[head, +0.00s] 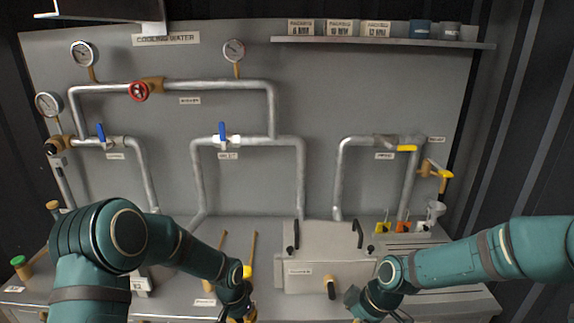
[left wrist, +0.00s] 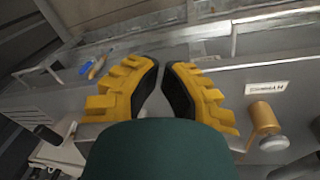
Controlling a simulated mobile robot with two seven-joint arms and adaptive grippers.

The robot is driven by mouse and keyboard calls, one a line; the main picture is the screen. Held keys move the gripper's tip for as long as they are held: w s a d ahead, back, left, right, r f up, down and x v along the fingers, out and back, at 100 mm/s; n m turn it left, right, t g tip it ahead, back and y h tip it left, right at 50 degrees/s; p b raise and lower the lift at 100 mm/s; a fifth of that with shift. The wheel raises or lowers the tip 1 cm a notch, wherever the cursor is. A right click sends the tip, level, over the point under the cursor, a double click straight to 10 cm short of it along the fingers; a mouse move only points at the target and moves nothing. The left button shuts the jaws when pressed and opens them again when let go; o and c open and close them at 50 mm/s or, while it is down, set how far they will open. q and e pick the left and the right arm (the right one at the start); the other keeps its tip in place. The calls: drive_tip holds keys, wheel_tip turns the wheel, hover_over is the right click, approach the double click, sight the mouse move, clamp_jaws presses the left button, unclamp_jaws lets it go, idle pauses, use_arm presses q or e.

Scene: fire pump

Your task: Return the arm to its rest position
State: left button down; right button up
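My left arm comes in from the left in the head view and bends down over the bench. Its gripper (head: 243,318) is at the bottom edge there, partly cut off. In the left wrist view my left gripper (left wrist: 161,64) shows two yellow ribbed fingers with black inner pads. Their tips nearly meet, and nothing is seen between them. My right arm comes in from the right. Its gripper (head: 358,308) is low in front of the bench, mostly hidden by the wrist, so its opening cannot be told.
A grey toolbox (head: 325,272) with black latches stands between the two grippers. Pipes with blue-handled valves (head: 222,132) and a red wheel (head: 139,91) line the panel.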

use_arm(q)
drive_tip(key=s+f+n+t+h+b, duration=0.1)
drive_tip(key=s+f+n+b, duration=0.1)
drive_tip(key=s+f, duration=0.3)
drive_tip(key=s+d+f+n+t+h+b, duration=0.1)
drive_tip(key=s+f+n, duration=0.4)
drive_tip(key=s, duration=0.9)
drive_tip(key=shift+d+f+b, duration=0.15)
drive_tip(key=shift+d+b, duration=0.05)
drive_tip(key=shift+b, duration=0.6)
use_arm(e)
drive_tip(key=s+a+f+m, duration=0.2)
drive_tip(key=s+f+m, duration=0.3)
drive_tip(key=f+m, duration=0.3)
drive_tip(key=s+a+f+m+t+h, duration=0.1)
drive_tip(key=s+f+m, duration=0.5)
drive_tip(key=f, duration=0.6)
drive_tip(key=shift+a+m+t, duration=0.3)
drive_tip(key=shift+a+m, duration=0.2)
drive_tip(key=shift+m, duration=0.5)
use_arm(q)
drive_tip(key=shift+s, duration=0.1)
use_arm(e)
drive_tip(key=shift+r, duration=0.1)
